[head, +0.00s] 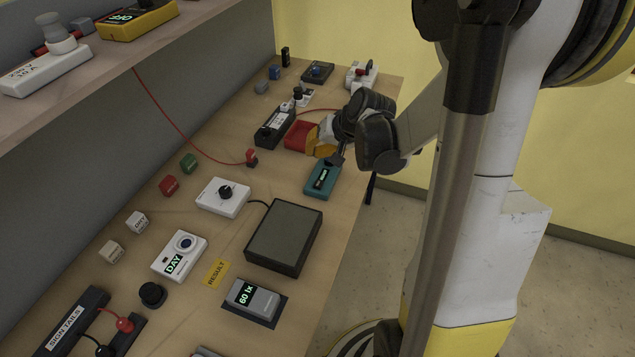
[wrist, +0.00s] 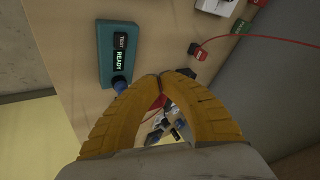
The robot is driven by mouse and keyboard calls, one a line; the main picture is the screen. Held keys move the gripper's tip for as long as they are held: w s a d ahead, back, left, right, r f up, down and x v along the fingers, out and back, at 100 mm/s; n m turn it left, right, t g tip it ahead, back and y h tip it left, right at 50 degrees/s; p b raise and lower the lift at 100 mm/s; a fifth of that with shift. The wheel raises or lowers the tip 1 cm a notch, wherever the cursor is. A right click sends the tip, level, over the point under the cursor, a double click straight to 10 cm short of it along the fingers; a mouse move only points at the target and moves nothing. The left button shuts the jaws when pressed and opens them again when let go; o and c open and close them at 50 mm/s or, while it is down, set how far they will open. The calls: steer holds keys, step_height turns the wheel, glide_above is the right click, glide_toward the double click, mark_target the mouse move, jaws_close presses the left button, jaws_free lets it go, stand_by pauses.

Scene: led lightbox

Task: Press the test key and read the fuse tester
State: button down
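The fuse tester (head: 322,180) is a small teal box near the table's right edge in the head view, with a lit dark panel. In the wrist view the tester (wrist: 108,72) is at upper left; its panel (wrist: 121,48) reads TEST and, in green, READY. A blue part (wrist: 120,86) at its lower end is partly hidden by a finger. I cannot make out a separate test key. My gripper (head: 322,146) has yellow fingers and is just beyond the tester in the head view. In the wrist view its fingertips (wrist: 162,75) meet, with nothing between them, beside the tester.
A red box (head: 299,135) lies left of my gripper. A black device (head: 275,128) stands beyond it. A white dial box (head: 222,196) and a large dark panel (head: 284,237) are nearer. A red cable (head: 180,120) ends at a red block (head: 252,157). Bare wood surrounds the tester's left side.

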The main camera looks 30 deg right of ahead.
mark_target(315, 182)
step_height(315, 182, down, 9)
steer(key=b, duration=0.7)
steer(key=shift+r, duration=0.1)
stand_by(1.2)
steer(key=shift+f+b, duration=0.45)
steer(key=shift+b, duration=0.1)
steer(key=shift+f+b, duration=0.4)
steer(key=shift+b, duration=0.05)
stand_by(0.3)
steer(key=shift+r, duration=0.1)
steer(key=shift+r+p, duration=0.7)
steer(key=shift+r, duration=0.1)
